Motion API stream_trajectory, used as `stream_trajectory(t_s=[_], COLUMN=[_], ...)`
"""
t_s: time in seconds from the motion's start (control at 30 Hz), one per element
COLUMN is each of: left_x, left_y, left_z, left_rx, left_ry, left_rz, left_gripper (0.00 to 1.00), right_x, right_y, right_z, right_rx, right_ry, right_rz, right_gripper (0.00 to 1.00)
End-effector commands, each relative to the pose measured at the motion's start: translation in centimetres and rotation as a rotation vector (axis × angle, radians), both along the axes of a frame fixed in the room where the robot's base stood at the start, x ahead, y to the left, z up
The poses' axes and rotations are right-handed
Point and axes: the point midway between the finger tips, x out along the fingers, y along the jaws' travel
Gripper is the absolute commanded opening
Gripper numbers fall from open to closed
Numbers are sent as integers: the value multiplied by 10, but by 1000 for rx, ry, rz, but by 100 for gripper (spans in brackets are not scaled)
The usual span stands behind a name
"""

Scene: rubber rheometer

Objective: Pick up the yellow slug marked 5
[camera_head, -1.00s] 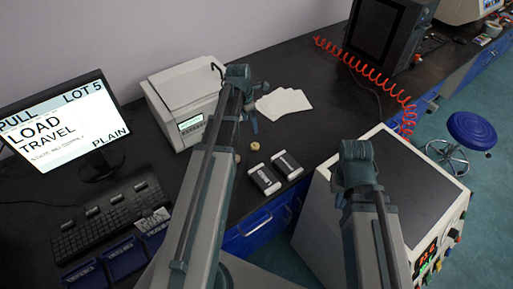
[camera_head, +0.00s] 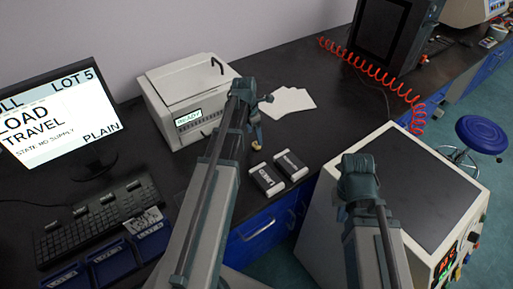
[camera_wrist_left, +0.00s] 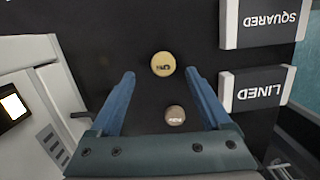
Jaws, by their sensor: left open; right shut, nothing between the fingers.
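In the left wrist view a pale yellow round slug (camera_wrist_left: 163,64) with a dark mark that looks like a 5 lies on the black bench. It sits a little beyond and between the fingertips of my left gripper (camera_wrist_left: 165,73). The gripper is open and empty, its blue fingers apart. A darker brownish slug (camera_wrist_left: 175,115), its mark too small to read, lies between the fingers in the picture. In the head view my left gripper (camera_head: 258,128) hangs low over the slugs and mostly hides them. My right gripper (camera_head: 358,180) is over the white cabinet, its fingers hard to make out.
Two dark boxes stand right of the slugs, LINED (camera_wrist_left: 257,91) and SQUARED (camera_wrist_left: 262,22). A white instrument (camera_head: 187,85) reading READY stands behind left. White sheets (camera_head: 287,103) lie behind. The monitor (camera_head: 55,115) and keyboard (camera_head: 98,215) are at left.

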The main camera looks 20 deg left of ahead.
Motion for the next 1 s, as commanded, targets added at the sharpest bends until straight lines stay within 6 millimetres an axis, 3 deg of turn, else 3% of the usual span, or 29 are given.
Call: stream_trajectory(t_s=[0.3, 0.6, 1.0], left_x=[0, 1, 1], left_y=[-6, -7, -7], left_z=[-42, -43, -43], left_rx=[0, 0, 0], left_ry=[0, 0, 0], left_rz=[0, 0, 0], left_gripper=[81, 81, 11], right_x=[0, 0, 0], right_y=[0, 0, 0], right_z=[-42, -43, -43], right_rx=[0, 0, 0], right_ry=[0, 0, 0], right_rz=[0, 0, 0], right_gripper=[0, 0, 0])
